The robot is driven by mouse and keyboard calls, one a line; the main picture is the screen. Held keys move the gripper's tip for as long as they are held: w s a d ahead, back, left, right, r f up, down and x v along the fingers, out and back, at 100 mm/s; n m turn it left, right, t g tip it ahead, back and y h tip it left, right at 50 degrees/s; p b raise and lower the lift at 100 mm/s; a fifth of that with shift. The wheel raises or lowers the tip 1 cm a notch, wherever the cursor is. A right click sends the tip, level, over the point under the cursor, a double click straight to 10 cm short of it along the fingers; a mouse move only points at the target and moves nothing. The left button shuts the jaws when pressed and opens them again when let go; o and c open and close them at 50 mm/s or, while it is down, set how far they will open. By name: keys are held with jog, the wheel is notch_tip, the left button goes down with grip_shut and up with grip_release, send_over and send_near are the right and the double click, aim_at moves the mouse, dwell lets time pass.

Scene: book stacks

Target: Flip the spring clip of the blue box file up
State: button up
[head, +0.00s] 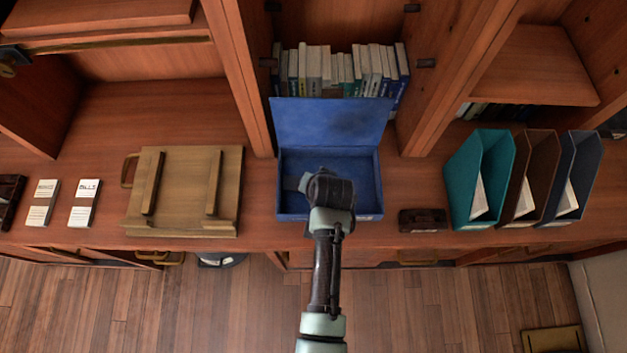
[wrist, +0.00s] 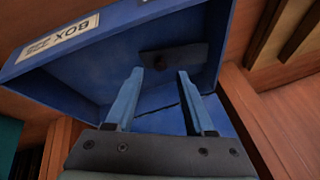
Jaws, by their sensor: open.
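The blue box file (head: 330,122) stands open on the wooden counter, its lid raised against the back. My gripper (wrist: 160,75) is open and empty, with its two fingers pointing into the box. In the wrist view the box's blue wall (wrist: 120,42) with a white "BOX" label fills the upper part. A dark flat plate with a small round knob, apparently the spring clip (wrist: 188,56), lies on the box's inside just beyond the fingertips. I cannot tell if the fingers touch it.
A wooden crate-like panel (head: 184,190) lies left of the box. A small dark object (head: 423,220) sits close on its right, then teal (head: 480,180), brown (head: 529,178) and dark blue (head: 575,178) magazine files. Books (head: 340,70) stand on the shelf behind.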

jog(key=shift+x, duration=1.65)
grip_shut()
